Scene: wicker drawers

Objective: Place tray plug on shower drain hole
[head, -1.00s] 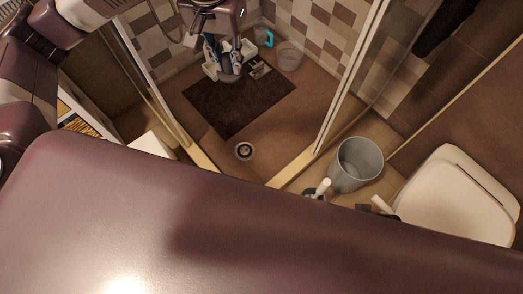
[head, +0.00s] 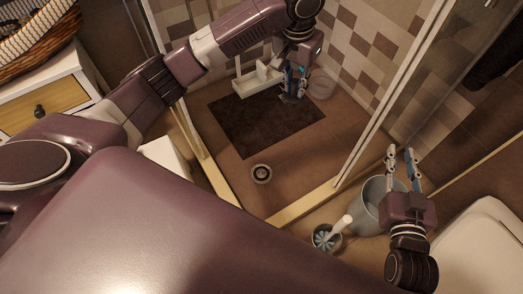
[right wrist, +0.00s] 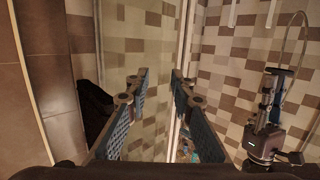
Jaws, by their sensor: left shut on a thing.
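The round shower drain hole (head: 261,174) is in the brown shower floor, in front of the dark mat, with nothing over it. My left gripper (head: 291,96) points down at the mat's back right edge, beside the white corner shelf. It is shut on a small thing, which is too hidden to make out. I cannot pick out the tray plug clearly elsewhere. My left gripper also shows at the right of the right wrist view (right wrist: 266,105). My right gripper (head: 401,156) is open and empty above the grey bucket. Its spread fingers show in the right wrist view (right wrist: 158,88).
The dark mat (head: 262,122) lies behind the drain. A white corner shelf (head: 250,83) and a clear bin (head: 320,84) stand behind it. Glass panel frames and a low sill (head: 300,205) bound the shower. The bucket (head: 369,205) and a brush holder (head: 325,238) stand outside.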

